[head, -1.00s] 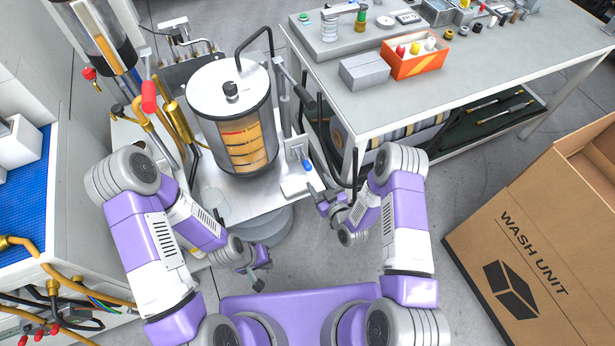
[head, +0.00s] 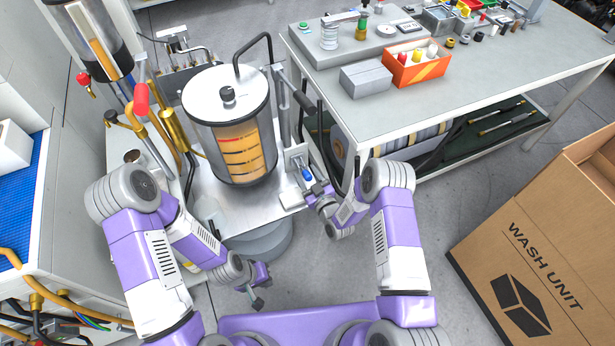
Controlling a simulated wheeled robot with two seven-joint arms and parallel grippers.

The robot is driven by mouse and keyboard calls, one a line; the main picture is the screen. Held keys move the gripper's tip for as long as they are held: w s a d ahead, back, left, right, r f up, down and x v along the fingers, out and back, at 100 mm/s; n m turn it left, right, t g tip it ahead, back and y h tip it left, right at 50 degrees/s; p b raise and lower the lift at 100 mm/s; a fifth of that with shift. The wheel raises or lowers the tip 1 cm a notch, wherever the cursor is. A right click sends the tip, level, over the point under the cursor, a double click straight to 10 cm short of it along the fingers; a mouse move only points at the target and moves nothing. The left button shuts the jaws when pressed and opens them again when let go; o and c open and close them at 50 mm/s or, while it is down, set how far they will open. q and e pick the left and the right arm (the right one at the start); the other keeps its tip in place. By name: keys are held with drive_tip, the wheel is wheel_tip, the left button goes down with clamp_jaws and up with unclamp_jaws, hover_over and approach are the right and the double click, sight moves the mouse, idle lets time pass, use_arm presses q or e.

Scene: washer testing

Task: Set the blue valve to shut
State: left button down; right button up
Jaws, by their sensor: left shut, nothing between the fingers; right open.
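The blue valve (head: 307,174) is a small blue handle on a metal plate, low at the right side of the clear tank (head: 240,150) of amber liquid. My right gripper (head: 310,186) is open, right beside the blue handle on its near side. I cannot tell whether its fingers touch the handle or are around it. The handle's exact setting is too small to tell. My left gripper (head: 257,302) is shut and empty, low over the floor in front of the tank's stand, away from the valve.
A grey workbench (head: 480,110) stands close to the right of the tank, with a grey box (head: 366,80) and an orange bin (head: 416,68) on it. A large cardboard box (head: 520,240) stands at the right. Red-handled pipework (head: 141,98) rises left of the tank.

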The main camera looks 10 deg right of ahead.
clamp_jaws()
idle(0.3)
